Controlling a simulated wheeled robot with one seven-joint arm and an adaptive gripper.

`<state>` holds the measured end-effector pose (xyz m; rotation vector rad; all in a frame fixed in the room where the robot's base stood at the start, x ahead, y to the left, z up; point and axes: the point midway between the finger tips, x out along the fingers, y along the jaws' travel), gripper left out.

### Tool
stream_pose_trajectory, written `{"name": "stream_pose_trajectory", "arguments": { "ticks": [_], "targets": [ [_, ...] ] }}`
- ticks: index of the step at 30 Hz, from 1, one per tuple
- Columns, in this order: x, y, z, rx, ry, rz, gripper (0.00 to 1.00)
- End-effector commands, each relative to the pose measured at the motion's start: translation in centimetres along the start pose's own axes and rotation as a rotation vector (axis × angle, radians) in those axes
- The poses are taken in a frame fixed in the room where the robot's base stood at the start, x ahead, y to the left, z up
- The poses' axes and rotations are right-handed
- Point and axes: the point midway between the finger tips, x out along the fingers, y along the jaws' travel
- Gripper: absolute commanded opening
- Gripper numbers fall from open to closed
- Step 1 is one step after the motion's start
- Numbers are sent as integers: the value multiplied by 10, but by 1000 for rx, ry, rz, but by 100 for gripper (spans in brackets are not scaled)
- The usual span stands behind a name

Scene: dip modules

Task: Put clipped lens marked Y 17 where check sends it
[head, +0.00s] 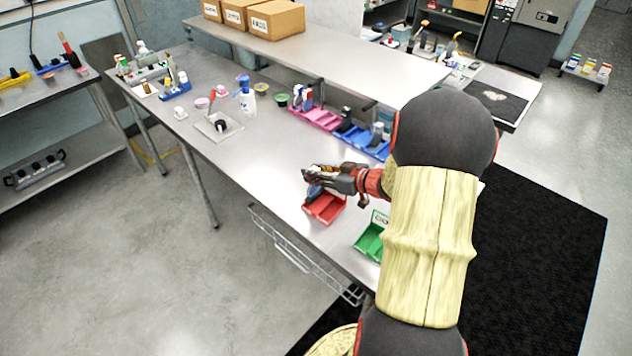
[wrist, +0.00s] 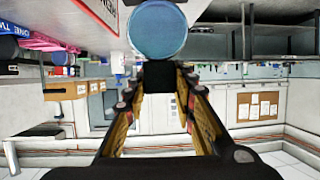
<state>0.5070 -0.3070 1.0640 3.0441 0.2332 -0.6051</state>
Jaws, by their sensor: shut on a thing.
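The clipped lens (wrist: 157,30) is a round blue disc with a dark rim, held by a black clip (wrist: 158,84) in the wrist view. My gripper (wrist: 160,100) is shut on the black clip, with the disc beyond the fingertips. No marking on the lens is readable. In the head view my gripper (head: 312,174) is over the red bin (head: 325,210), and the bluish lens (head: 314,191) shows just below it at the bin's back left. I cannot tell whether it touches the bin. A green bin (head: 369,241) with a white label card stands to the right, partly hidden by my arm.
Pink (head: 318,117) and blue (head: 366,142) divided trays holding items stand behind my gripper. A square plate with a dark round piece (head: 220,125) lies to the left, near a white bottle (head: 248,101) and small pots. The table left of the red bin is clear.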

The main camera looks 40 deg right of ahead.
Motion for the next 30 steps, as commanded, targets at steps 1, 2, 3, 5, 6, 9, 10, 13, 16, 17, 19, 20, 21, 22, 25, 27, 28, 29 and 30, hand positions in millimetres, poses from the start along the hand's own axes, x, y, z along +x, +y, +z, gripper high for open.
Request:
{"name": "stream_pose_trajectory", "arguments": {
  "ticks": [1, 2, 3, 5, 6, 9, 10, 13, 16, 17, 19, 20, 21, 22, 25, 27, 28, 29, 30],
  "targets": [
    [3, 3, 6, 2, -1, 0, 0],
    [4, 6, 9, 3, -1, 0, 0],
    [7, 5, 16, 4, -2, -1, 0],
    [11, 5, 25, 5, -2, -1, 0],
    [13, 5, 30, 4, -1, -1, 0],
    [16, 5, 36, 2, -1, 0, 0],
    [16, 5, 36, 2, -1, 0, 0],
    [15, 5, 34, 1, -1, 0, 0],
    [15, 5, 34, 1, -1, 0, 0],
    [15, 5, 35, 2, -1, 0, 0],
    [16, 5, 36, 2, -1, -1, 0],
    [16, 5, 37, 2, -1, -1, 0],
    [16, 5, 37, 2, -1, 0, 28],
    [16, 5, 37, 2, -1, 0, 29],
    [16, 5, 37, 2, -1, 0, 35],
    [16, 5, 37, 2, -1, 0, 39],
    [16, 5, 37, 2, -1, 0, 41],
    [16, 5, 37, 2, -1, 0, 42],
    [16, 5, 37, 2, -1, 0, 44]
  ]
}}
